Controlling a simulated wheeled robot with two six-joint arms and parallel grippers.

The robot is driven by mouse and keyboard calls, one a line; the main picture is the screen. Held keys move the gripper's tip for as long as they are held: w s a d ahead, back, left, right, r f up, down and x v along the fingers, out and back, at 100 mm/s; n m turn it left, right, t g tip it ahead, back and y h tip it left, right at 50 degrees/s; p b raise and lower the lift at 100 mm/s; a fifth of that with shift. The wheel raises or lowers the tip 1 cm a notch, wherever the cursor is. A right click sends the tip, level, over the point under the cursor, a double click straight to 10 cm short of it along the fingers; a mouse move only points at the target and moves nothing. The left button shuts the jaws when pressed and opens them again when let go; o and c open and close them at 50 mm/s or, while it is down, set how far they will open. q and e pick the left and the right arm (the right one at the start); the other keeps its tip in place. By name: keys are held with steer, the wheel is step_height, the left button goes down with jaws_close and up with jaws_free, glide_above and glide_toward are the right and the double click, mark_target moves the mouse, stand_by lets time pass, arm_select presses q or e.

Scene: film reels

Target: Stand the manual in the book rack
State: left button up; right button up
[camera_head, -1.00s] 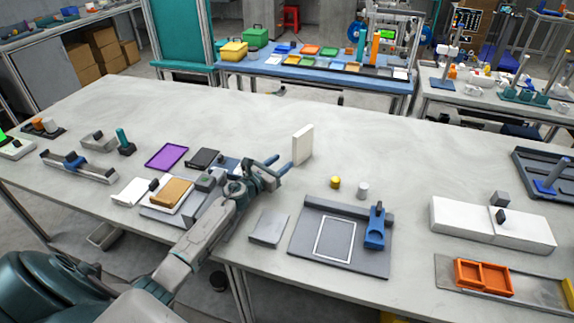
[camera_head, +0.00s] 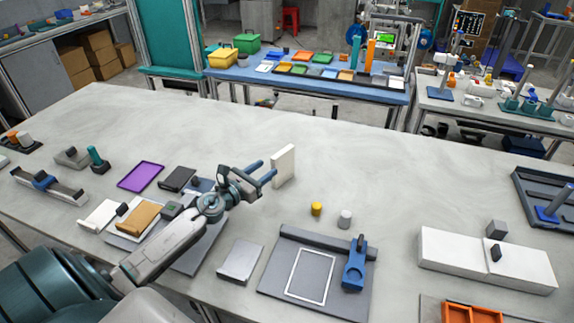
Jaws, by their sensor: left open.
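A thin white upright block (camera_head: 284,166), which looks like the manual, stands on the grey table near its middle. My left gripper (camera_head: 268,171) is just left of it, with its two blue fingers apart and pointing at it. The fingers look empty; whether a fingertip touches the block I cannot tell. I cannot make out a book rack for certain; my left arm hides part of the grey board and dark items beneath it. My right gripper is out of view.
A yellow cylinder (camera_head: 316,209) and a grey cylinder (camera_head: 345,219) stand right of the block. A grey board with a blue tool (camera_head: 354,265) lies nearer. A purple tray (camera_head: 141,176) lies left. The table behind the block is clear.

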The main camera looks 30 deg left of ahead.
mark_target(273, 163)
arm_select(q)
steer(key=w, duration=0.2)
steer(key=w+p, duration=0.1)
steer(key=shift+w+d+r, duration=0.15)
steer(key=shift+w+d, duration=0.1)
steer(key=shift+d, duration=0.05)
steer(key=shift+w, duration=0.5)
steer(key=w, duration=0.4)
steer(key=shift+w+d, duration=0.1)
steer(key=shift+d, duration=0.1)
steer(key=shift+w+d+f+p, duration=0.1)
steer(key=shift+w+f+p, duration=0.2)
steer(key=shift+w, duration=0.1)
steer(key=shift+r, duration=0.1)
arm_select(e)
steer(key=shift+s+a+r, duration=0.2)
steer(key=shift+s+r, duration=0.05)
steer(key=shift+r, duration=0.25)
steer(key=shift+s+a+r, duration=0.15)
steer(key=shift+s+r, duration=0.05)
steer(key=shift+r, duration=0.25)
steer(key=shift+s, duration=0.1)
arm_select(q)
jaws_close()
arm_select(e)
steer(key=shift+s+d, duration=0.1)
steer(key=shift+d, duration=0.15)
